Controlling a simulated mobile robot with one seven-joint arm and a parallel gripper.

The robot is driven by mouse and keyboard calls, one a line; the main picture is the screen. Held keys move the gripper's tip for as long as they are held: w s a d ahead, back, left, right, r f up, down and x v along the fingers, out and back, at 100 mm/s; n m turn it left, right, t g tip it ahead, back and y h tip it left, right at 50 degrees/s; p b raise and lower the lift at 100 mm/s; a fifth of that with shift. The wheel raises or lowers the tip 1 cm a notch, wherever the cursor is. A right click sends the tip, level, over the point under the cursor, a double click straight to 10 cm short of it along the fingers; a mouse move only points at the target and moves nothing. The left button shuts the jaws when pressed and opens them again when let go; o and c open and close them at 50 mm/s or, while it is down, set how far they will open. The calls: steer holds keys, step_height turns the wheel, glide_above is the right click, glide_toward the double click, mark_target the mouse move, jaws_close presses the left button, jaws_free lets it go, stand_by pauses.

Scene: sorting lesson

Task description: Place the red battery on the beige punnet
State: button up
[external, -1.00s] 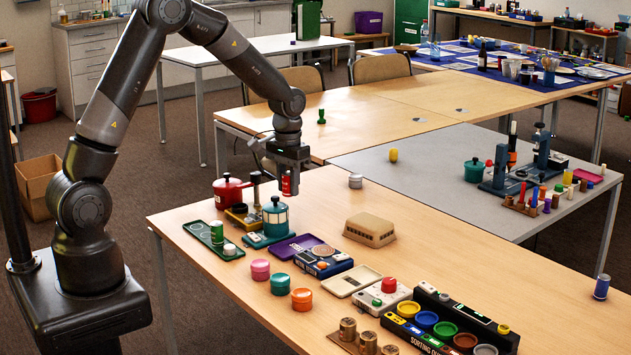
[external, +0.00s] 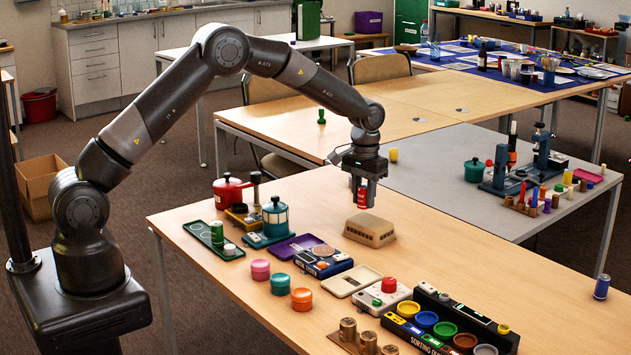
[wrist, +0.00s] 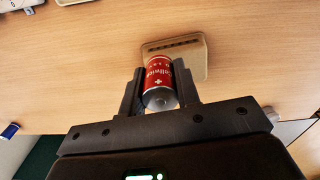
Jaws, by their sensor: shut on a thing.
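My gripper (external: 362,190) is shut on the red battery (external: 362,194), which hangs upright between the fingers. In the wrist view the red battery (wrist: 158,78) shows a white cross and lettering, with a gripper finger on each side. The beige punnet (external: 370,231) sits on the wooden table, looking upside down with its flat side up. The battery is in the air above the punnet in the external view. In the wrist view the punnet (wrist: 190,52) lies beyond the battery and is partly hidden by it and the right finger.
A red pot (external: 228,190) and a teal pot (external: 276,216) stand left of the punnet. A blue device (external: 324,262), a white box with a red knob (external: 384,296) and a black sorting tray (external: 450,318) lie in front.

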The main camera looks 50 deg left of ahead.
mark_target(361, 224)
steer(key=w+a+f, duration=0.2)
steer(key=shift+a, duration=0.35)
steer(key=shift+f, duration=2)
steer(key=o, duration=1)
steer(key=shift+f, duration=0.1)
steer(key=shift+o, duration=0.2)
